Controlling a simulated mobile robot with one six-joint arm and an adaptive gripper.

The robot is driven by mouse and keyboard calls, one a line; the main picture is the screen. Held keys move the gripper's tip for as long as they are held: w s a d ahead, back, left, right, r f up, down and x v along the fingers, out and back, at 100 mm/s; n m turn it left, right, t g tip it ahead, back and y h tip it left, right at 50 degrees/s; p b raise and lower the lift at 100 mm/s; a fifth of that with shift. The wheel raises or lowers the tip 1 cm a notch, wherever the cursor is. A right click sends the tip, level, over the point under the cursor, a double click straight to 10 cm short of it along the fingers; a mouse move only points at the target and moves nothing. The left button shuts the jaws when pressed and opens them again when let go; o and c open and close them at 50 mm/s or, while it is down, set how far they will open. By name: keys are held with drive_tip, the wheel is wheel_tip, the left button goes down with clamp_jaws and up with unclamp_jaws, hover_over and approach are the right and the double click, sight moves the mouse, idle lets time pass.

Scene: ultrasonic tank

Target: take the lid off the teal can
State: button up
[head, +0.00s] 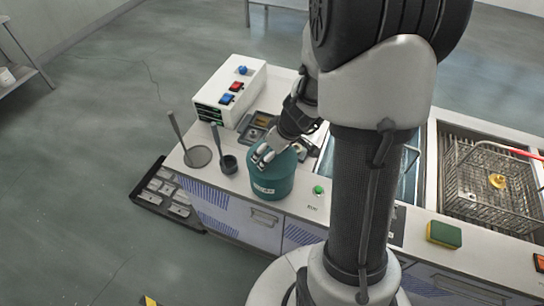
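The teal can (272,186) stands upright near the front edge of the counter, with a pale label on its front. Its round teal top, where the lid (287,160) sits, is partly covered by my gripper (263,156). My gripper reaches down from the upper right, and its pale fingertips are at the left part of the can's top. I cannot tell whether the fingers touch the lid or whether they are open or closed on it. Any knob or handle on the lid is hidden.
Left of the can are a small dark ladle cup (229,164) and a flat round strainer (198,156), both with upright handles. A white control box (230,90) stands behind. Right are a green button (318,190), a wire basket (480,190) and a sponge (444,234).

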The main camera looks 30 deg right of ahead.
drive_tip(key=shift+s, duration=0.1)
drive_tip(key=c, duration=0.5)
drive_tip(key=shift+f, duration=0.1)
drive_tip(key=shift+c, duration=0.5)
drive_tip(key=shift+s+a, duration=0.1)
